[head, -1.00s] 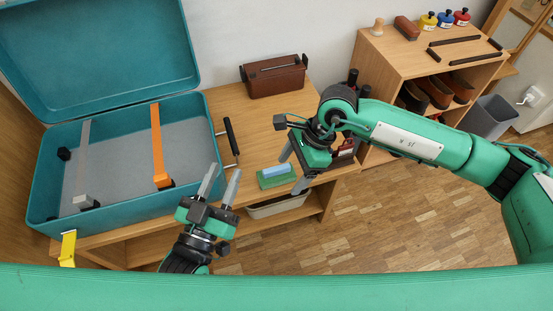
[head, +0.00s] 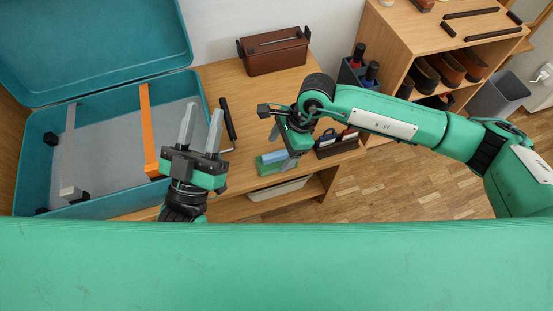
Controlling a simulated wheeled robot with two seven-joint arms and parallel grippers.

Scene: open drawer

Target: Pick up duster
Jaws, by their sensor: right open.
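The duster appears to be the small block with a light blue top and green base (head: 268,168) near the front edge of the wooden table. My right gripper (head: 281,148) is open just above and beside it, pointing down, with one finger in front of the block's right part. Whether that finger touches it I cannot tell. My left gripper (head: 203,114) is open and empty, fingers pointing up the picture, in front of the teal case.
The open teal case (head: 102,205) with grey and orange bars stands left. A black-handled bar (head: 228,120) lies beside it. A brown box (head: 274,58) stands at the back. A dark holder (head: 338,146) is right of the duster. A shelf unit (head: 412,48) stands right.

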